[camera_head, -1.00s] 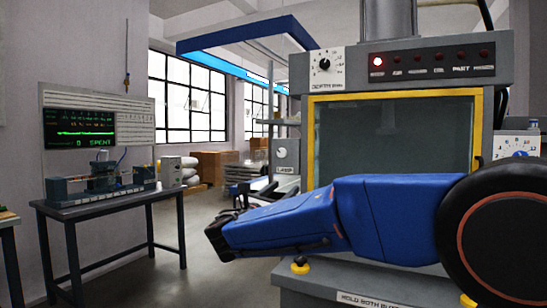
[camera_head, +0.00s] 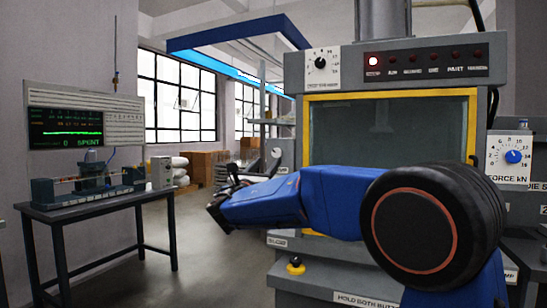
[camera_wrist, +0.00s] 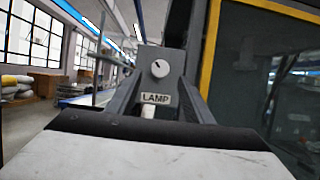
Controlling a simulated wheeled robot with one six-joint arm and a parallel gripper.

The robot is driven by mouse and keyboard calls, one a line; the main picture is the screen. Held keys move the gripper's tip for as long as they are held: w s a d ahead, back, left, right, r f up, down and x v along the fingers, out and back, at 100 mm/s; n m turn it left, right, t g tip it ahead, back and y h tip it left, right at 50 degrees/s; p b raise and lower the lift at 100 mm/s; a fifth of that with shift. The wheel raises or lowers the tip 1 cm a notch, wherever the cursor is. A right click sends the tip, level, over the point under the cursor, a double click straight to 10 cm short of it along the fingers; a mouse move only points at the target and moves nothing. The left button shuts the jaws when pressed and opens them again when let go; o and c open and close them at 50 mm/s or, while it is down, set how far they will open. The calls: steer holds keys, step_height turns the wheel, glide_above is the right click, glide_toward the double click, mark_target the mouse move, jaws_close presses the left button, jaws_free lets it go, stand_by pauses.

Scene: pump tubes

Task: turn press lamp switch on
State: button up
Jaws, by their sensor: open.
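The press lamp switch is a small grey box with a round white knob (camera_wrist: 160,69) and a LAMP label (camera_wrist: 155,98), near the middle of the wrist view. In the head view, a white dial on its box (camera_head: 277,153) shows at the press's left side, with its lower part hidden behind my arm. My gripper (camera_head: 218,204) is at the left end of my blue arm, in front of the press's left side. In the wrist view, the fingers of my gripper (camera_wrist: 157,104) appear spread and empty on either side of the label. Contact with the switch cannot be told.
A dark bench (camera_head: 90,203) with a test rig stands at left. Open floor lies between bench and press.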

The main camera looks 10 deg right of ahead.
mark_target(276, 153)
steer(key=x, duration=0.6)
steer(key=shift+w+d+r, duration=0.15)
steer(key=shift+w+d, duration=0.05)
steer(key=c, duration=1)
